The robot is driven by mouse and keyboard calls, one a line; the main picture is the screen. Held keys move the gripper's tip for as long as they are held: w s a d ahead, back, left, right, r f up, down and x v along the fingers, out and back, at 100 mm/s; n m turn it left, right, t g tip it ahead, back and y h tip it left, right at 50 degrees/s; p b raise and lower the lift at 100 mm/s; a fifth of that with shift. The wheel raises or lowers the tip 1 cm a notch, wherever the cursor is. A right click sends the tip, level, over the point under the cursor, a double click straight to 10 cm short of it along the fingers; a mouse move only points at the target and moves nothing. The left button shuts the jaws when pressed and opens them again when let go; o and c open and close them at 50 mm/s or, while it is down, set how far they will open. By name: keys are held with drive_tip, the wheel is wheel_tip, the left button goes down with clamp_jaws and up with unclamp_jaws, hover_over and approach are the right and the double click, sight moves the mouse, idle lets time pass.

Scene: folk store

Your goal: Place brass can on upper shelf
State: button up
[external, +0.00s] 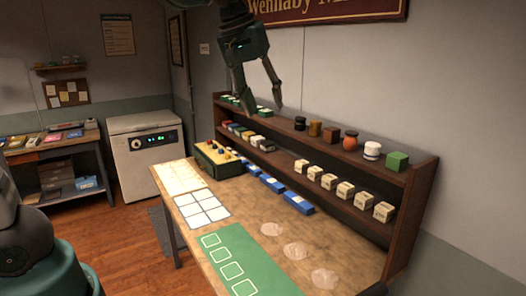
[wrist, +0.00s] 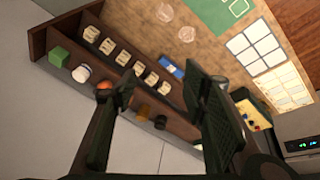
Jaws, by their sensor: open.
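A brass-coloured can (external: 315,129) stands upright on the upper shelf (external: 420,166), between a black jar (external: 299,123) and a brown box (external: 330,134). In the wrist view the can (wrist: 143,111) shows between my two fingers, farther off. My gripper (external: 261,106) is open and empty, pointing down in the air near the left part of the shelf unit. In the wrist view its fingers (wrist: 158,90) are wide apart and touch nothing. The left finger partly hides the middle of the upper shelf row.
An orange jar (external: 350,141), a white jar (external: 372,150) and a green cube (external: 397,161) share the upper shelf. Several cream boxes (external: 345,189) line the lower shelf. Blue packets (external: 272,185) and a green mat (external: 240,258) lie on the table.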

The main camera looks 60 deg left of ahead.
drive_tip(key=s+d+f+m+t, duration=0.1)
drive_tip(key=s+f+m, duration=0.3)
drive_tip(key=s, duration=0.6)
drive_tip(key=s+d+f+m+t, duration=0.1)
drive_tip(key=s+d+f+m, duration=0.2)
drive_tip(key=s+f, duration=0.6)
drive_tip(key=shift+s+f+m+t, duration=0.2)
drive_tip(key=shift+s+m+t, duration=0.2)
drive_tip(key=shift+s, duration=0.2)
wheel_tip(320, 180, down, 13)
drive_tip(key=b, duration=1.3)
